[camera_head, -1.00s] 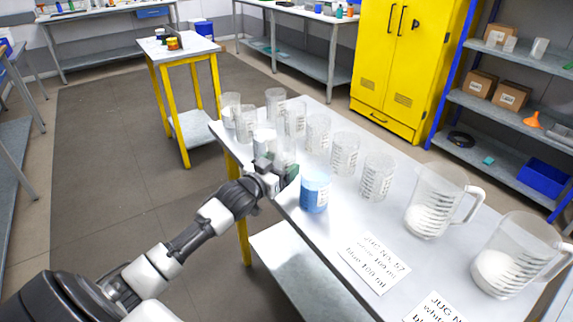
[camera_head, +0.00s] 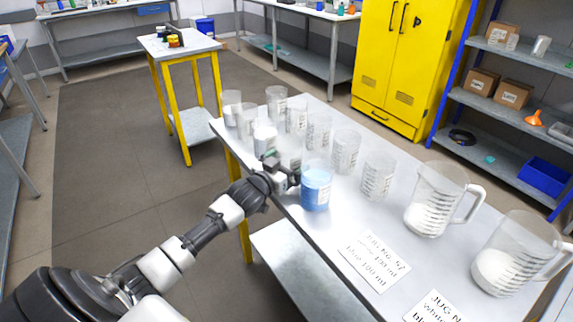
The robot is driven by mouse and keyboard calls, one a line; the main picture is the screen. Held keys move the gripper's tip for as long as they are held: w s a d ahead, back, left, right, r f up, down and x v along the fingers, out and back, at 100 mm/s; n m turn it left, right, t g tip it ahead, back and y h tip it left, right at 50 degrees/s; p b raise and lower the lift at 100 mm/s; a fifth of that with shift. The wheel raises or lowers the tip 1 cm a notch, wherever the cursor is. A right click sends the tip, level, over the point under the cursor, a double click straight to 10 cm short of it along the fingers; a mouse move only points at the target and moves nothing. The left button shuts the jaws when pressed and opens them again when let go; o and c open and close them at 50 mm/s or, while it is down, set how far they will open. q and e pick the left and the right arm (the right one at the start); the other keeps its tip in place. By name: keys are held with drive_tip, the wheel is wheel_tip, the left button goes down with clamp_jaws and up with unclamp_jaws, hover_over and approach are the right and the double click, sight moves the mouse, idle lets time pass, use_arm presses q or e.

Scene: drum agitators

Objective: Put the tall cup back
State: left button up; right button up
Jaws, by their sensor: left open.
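Several clear graduated cups stand upright in two rows on the long white table (camera_head: 330,228). I cannot tell for sure which of them is the tall cup. The nearest cup (camera_head: 316,190) holds blue liquid and stands near the table's left edge. A cup with white content (camera_head: 264,142) stands farther back. My left gripper (camera_head: 288,178) is open, low beside the left side of the blue cup. I cannot tell whether a finger touches it. The gripper partly hides a clear cup (camera_head: 290,158) behind it. My right gripper is not in view.
Two large jugs with handles, one (camera_head: 432,205) nearer the cups and one (camera_head: 512,258) at the right, hold white material. A printed card (camera_head: 374,260) lies flat before them. A yellow-legged side table (camera_head: 185,47) and a yellow cabinet (camera_head: 400,60) stand behind.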

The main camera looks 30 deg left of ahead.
use_arm(q)
drive_tip(key=shift+r, duration=0.1)
drive_tip(key=s+a, duration=0.1)
drive_tip(key=s, duration=1.1)
drive_tip(key=shift+b, duration=0.3)
